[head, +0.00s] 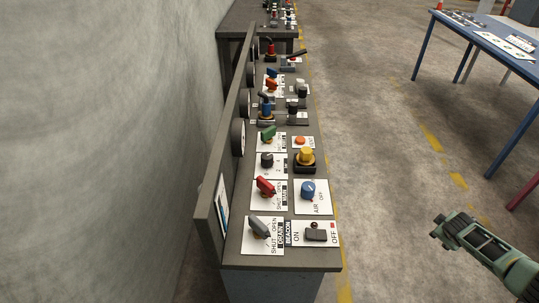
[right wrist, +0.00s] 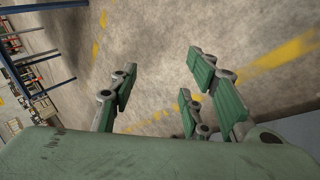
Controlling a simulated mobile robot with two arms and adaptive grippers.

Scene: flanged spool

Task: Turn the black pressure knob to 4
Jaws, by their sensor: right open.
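A round black knob (head: 267,160) sits on a white label plate on the grey bench, in the row behind the red handle. The marks on its plate are too small to read, so I cannot tell its setting. My right gripper (head: 449,230) is at the lower right of the head view, over the floor, well to the right of the bench and apart from the knob. In the right wrist view its green fingers (right wrist: 163,82) are spread open with only floor between them. My left gripper is not in view.
Near the knob are a red handle (head: 265,187), a green handle (head: 268,134), a yellow button (head: 306,157) and a blue AIR knob (head: 308,190). A grey upright panel (head: 232,150) edges the bench on the left. A blue table (head: 490,40) stands at upper right. Floor between is clear.

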